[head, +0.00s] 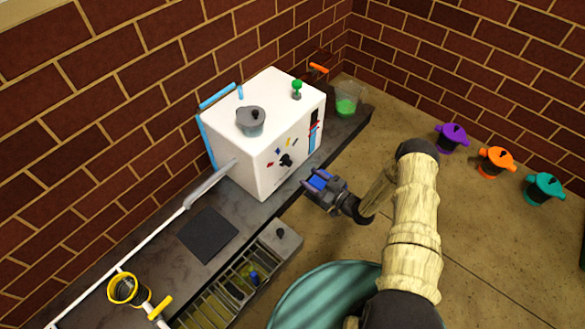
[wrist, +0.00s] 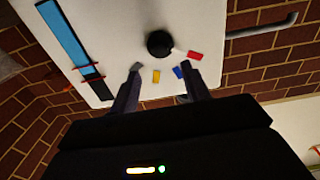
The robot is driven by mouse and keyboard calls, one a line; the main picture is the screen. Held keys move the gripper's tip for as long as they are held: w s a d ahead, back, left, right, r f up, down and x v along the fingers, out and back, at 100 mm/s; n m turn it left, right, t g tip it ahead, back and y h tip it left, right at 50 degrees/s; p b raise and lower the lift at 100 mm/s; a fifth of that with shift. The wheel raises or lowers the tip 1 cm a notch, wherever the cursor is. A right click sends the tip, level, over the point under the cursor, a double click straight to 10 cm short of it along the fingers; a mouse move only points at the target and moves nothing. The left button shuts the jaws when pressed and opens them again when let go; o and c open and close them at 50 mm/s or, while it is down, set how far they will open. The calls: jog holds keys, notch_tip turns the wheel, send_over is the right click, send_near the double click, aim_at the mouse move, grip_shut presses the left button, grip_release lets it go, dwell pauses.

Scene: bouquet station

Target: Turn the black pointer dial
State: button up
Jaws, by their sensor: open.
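The black pointer dial (head: 286,160) is on the front face of a white box-shaped machine (head: 262,178). Small coloured marks surround it. In the wrist view the dial (wrist: 160,43) is a round black knob, with a small pale tip on its side towards a red mark (wrist: 195,55). A yellow mark (wrist: 156,76) and a blue mark (wrist: 178,72) are close by. My gripper (head: 314,186) is in front of the machine, to the right of and lower than the dial. In the wrist view its fingers (wrist: 160,80) are apart and empty, short of the dial.
The machine stands on a dark counter (head: 160,240) along the brick wall. A grey pot (head: 250,122) and green knob (head: 297,89) are on top. A blue slider strip (wrist: 62,35) is on its face. A rack (head: 230,285) is below. Purple, orange and teal pots (head: 545,188) stand right.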

aim_at(287, 162)
jog(key=b+x, duration=0.3)
jog(key=x, duration=0.6)
jog(key=shift+a, duration=0.1)
jog(key=c, duration=1)
jog(key=shift+m, duration=3.9)
